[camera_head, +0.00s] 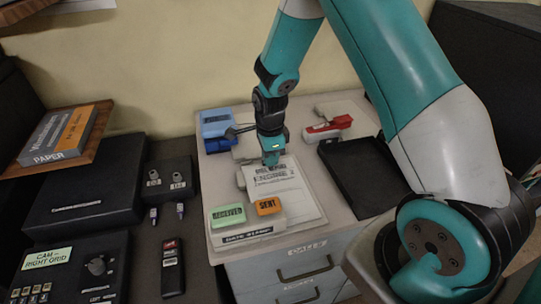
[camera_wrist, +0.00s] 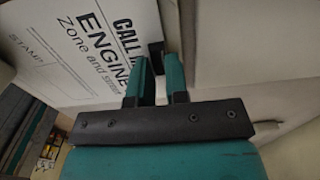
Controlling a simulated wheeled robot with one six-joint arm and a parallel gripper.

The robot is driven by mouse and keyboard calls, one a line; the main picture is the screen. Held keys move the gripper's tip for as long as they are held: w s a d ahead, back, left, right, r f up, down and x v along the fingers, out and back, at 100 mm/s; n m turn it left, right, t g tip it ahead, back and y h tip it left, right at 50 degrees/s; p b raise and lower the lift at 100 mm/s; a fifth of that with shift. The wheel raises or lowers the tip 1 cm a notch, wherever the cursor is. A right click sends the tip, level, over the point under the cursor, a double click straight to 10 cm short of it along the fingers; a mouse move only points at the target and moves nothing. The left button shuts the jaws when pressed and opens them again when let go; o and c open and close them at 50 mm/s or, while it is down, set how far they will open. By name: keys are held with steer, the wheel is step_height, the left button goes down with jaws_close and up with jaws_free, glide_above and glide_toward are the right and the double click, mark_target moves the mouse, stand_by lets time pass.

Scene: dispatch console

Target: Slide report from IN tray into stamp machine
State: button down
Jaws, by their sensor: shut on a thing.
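The report (camera_head: 278,184) is a white sheet with bold black print, lying just behind and to the right of the stamp machine (camera_head: 247,235). The machine is cream, labelled DATE STAMP, with a green and an orange SENT button on top. My gripper (camera_head: 271,160) is at the report's far edge, shut on it. In the wrist view my gripper's teal fingers (camera_wrist: 157,72) are at the edge of the report (camera_wrist: 85,40), beside a small dark piece. Whether the sheet's near edge is inside the machine is hidden. A black tray (camera_head: 362,172) to the right looks empty.
A blue box (camera_head: 220,125) and a red-and-white stapler-like object (camera_head: 328,128) stand at the back of the cabinet top. The wall is close behind. Dark console panels (camera_head: 80,262) with knobs and keys lie to the left.

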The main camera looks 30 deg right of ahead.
steer(key=shift+a, duration=0.1)
stand_by(0.3)
steer(key=shift+c, duration=2.4)
jaws_free()
steer(key=shift+r, duration=0.1)
steer(key=shift+r+p, duration=2.8)
steer(key=shift+r, duration=0.65)
